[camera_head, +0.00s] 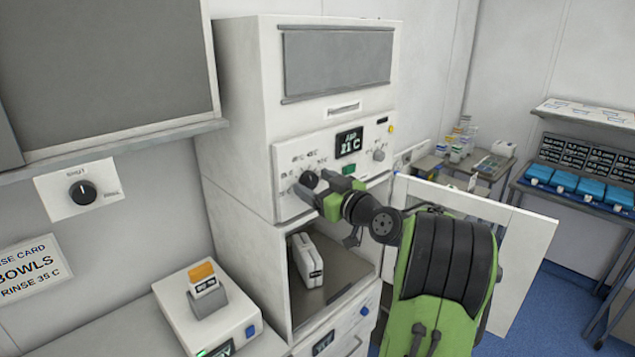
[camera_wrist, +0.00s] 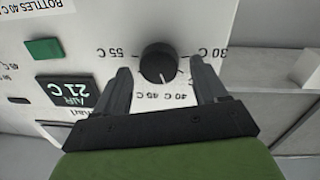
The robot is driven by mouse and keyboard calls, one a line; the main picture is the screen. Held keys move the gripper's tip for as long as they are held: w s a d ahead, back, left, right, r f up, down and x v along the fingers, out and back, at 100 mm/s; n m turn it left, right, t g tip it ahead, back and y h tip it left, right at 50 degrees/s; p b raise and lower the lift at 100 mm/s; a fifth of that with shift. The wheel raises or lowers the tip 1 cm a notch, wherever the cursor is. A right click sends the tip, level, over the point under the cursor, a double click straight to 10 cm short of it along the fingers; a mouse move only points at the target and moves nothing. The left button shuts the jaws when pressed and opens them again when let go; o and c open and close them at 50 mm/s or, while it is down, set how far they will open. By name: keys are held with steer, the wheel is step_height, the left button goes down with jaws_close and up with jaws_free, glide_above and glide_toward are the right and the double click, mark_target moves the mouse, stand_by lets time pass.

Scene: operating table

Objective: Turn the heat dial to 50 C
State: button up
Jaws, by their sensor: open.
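The heat dial (camera_wrist: 159,62) is a round black knob on the white panel, with printed marks around it including 30 C, 40 C, 45 C and 55 C. In the upside-down wrist view its pale pointer line points down, near the 40 C mark. My gripper (camera_wrist: 160,70) is open, with one finger on each side of the dial and visible gaps to it. In the head view the dial (camera_head: 309,178) is partly hidden by my gripper (camera_head: 313,187). A display (camera_head: 349,142) on the panel reads AIR 21 C; it also shows in the wrist view (camera_wrist: 66,92).
Below is an open compartment holding a white case (camera_head: 307,260). An open white door (camera_head: 520,235) stands behind my arm. Another dial (camera_head: 83,192) is on the left wall.

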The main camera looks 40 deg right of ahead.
steer(key=shift+c, duration=0.3)
steer(key=c, duration=1)
steer(key=shift+m, duration=0.3)
steer(key=m, duration=0.3)
steer(key=shift+d, duration=0.1)
steer(key=m+p, duration=0.1)
steer(key=m, duration=0.3)
steer(key=shift+g+p, duration=0.3)
steer(key=m+p, duration=0.2)
steer(key=m, duration=0.2)
steer(key=shift+d+r+y, duration=0.1)
steer(key=shift+d+y, duration=0.05)
steer(key=shift+y, duration=0.15)
steer(key=shift+m+y+p, duration=0.4)
steer(key=shift+m+p, duration=0.7)
steer(key=shift+m, duration=0.8)
